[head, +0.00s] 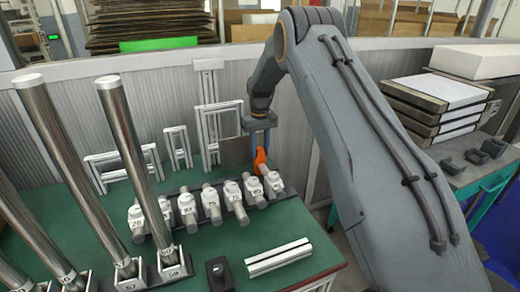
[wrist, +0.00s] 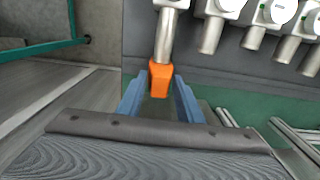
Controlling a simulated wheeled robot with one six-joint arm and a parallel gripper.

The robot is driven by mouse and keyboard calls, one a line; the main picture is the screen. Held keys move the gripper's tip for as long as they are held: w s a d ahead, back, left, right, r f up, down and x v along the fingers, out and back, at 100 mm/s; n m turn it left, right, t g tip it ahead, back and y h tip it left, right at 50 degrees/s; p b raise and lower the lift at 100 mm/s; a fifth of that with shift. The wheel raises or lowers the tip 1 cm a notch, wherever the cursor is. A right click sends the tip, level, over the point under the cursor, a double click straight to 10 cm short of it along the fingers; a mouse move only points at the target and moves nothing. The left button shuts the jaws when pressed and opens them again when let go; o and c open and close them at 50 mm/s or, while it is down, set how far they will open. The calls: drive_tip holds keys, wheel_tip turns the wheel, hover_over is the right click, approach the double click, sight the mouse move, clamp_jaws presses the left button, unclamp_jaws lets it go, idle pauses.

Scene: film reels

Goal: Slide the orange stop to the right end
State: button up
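The orange stop (head: 261,159) is a small upright block at the right end of the row of white-capped cylinders in the head view. In the wrist view the orange stop (wrist: 160,79) shows up close, next to the end of a silver cylinder (wrist: 166,38). My gripper (head: 261,143) points down from above at the stop. In the wrist view its two blue fingers (wrist: 160,88) lie on either side of the stop, very close to it. I cannot tell whether they touch it.
The numbered cylinders (head: 210,203) lie side by side on a dark rack (head: 288,187) on the green table (head: 310,222). Tall metal tubes (head: 130,165) stand at the left. A pale ribbed bar (head: 278,257) and a black block (head: 219,273) lie at the front.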

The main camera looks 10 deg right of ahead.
drive_tip(key=shift+f, duration=0.2)
drive_tip(key=shift+c, duration=0.2)
clamp_jaws()
drive_tip(key=shift+d, duration=0.2)
drive_tip(key=w+d+b, duration=0.1)
drive_tip(key=d+b, duration=0.2)
drive_tip(key=d, duration=0.3)
drive_tip(key=shift+d, duration=0.35)
